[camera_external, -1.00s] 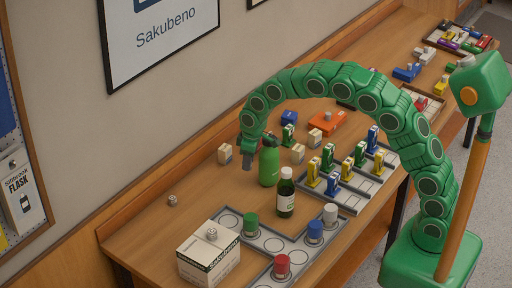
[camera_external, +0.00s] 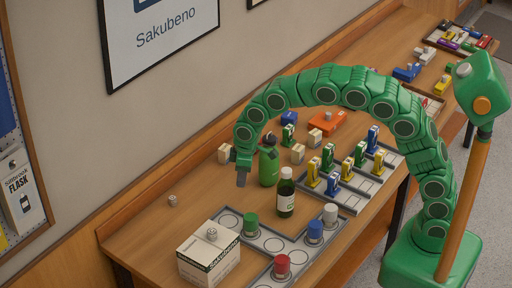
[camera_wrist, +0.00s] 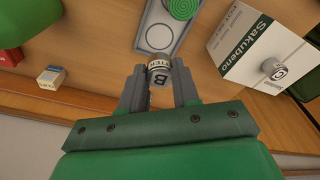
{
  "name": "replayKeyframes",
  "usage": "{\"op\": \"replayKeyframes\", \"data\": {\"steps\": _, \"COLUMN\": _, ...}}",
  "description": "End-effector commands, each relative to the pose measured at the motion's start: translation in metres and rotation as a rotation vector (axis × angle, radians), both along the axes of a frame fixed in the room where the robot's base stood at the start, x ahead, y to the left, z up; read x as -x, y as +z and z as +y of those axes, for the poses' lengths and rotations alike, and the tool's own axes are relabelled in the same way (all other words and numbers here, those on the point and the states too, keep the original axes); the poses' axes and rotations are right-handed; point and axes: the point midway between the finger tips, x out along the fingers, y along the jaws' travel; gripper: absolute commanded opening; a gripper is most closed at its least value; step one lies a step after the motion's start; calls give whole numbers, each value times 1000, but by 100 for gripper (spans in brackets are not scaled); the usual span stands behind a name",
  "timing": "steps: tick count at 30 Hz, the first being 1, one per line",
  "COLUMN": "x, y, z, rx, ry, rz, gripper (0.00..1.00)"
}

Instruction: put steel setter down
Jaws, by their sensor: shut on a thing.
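The steel setter (camera_wrist: 159,72), a small grey metal cylinder with a white label and dark lettering including a B, is between my fingers in the wrist view. My gripper (camera_wrist: 160,88) is shut on it. In the external view my gripper (camera_external: 242,182) points down above the wooden table (camera_external: 150,230), just left of the green bottle (camera_external: 269,167). The setter is too small to make out there. A similar small metal cylinder (camera_external: 172,200) stands on the table at the left. Another (camera_external: 211,233) sits on the white Sakubeno box (camera_external: 208,262).
A grey tray (camera_external: 270,244) with round slots and coloured knobs lies at the front, beside the box. A dark green bottle (camera_external: 285,196) stands behind it. Another tray (camera_external: 345,196) holds coloured upright pieces. The table left of my gripper is mostly clear.

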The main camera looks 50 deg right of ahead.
Motion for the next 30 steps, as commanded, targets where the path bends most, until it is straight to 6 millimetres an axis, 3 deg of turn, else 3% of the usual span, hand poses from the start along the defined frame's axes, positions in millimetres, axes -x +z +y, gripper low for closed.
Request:
{"op": "replayKeyframes", "data": {"steps": 1, "x": 10, "y": 8, "z": 18, "rx": -1, "ry": 27, "rz": -2, "gripper": 0}}
{"op": "replayKeyframes", "data": {"steps": 6, "x": 46, "y": 30, "z": 65, "rx": 0, "ry": 106, "rz": -1, "gripper": 0}}
{"op": "replayKeyframes", "data": {"steps": 15, "x": 113, "y": 64, "z": 134, "rx": 0, "ry": 234, "rz": -3, "gripper": 0}}
{"op": "replayKeyframes", "data": {"steps": 24, "x": 149, "y": 79, "z": 162, "rx": 1, "ry": 295, "rz": 1, "gripper": 0}}
{"op": "replayKeyframes", "data": {"steps": 30, "x": 141, "y": 74, "z": 172, "rx": 0, "ry": 299, "rz": 0, "gripper": 0}}
